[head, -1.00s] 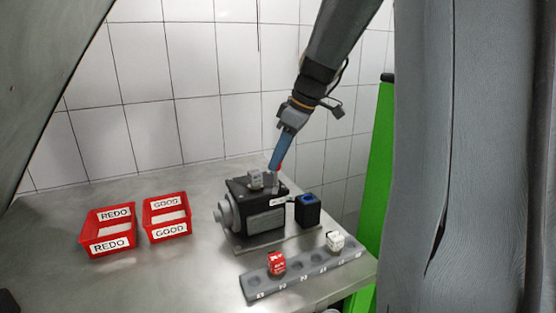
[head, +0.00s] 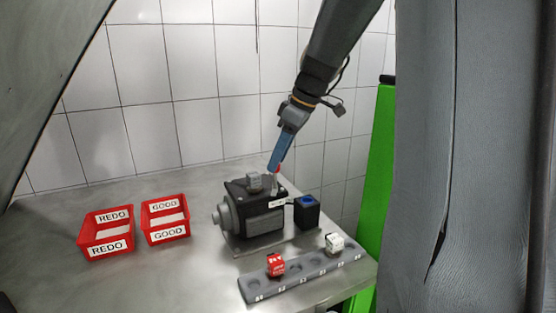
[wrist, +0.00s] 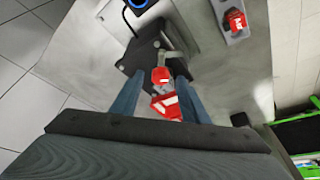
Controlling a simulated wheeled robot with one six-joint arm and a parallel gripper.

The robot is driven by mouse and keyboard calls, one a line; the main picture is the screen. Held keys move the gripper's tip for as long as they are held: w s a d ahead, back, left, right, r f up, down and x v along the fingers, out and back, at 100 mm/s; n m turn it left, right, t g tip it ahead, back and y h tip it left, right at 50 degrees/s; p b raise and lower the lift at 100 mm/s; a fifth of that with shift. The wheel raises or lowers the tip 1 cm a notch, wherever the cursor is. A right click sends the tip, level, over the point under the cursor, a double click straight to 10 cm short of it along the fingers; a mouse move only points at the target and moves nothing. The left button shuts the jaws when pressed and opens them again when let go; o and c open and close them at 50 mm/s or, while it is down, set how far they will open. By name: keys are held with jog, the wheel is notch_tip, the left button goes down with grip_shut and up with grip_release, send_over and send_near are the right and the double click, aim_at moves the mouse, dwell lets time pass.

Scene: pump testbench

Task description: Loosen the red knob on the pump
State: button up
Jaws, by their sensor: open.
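The pump (head: 262,224) is a dark block with a grey round end, standing on a plate on the metal bench. The red knob (wrist: 161,75) shows in the wrist view between the two blue fingers of my gripper (wrist: 160,72). The fingers are apart, one on each side of it; whether they touch it cannot be told. In the head view my gripper (head: 273,168) points down at the top of the pump, and only a small bit of red shows beside the fingertips; the fingers mostly hide the knob.
A black box with a blue top (head: 306,211) stands right of the pump. Red REDO (head: 91,248) and GOOD (head: 151,236) trays sit at left. Bench is clear at front left.

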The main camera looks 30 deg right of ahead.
jog(key=b+v, duration=0.1)
jog(key=v, duration=0.6)
dwell(0.4)
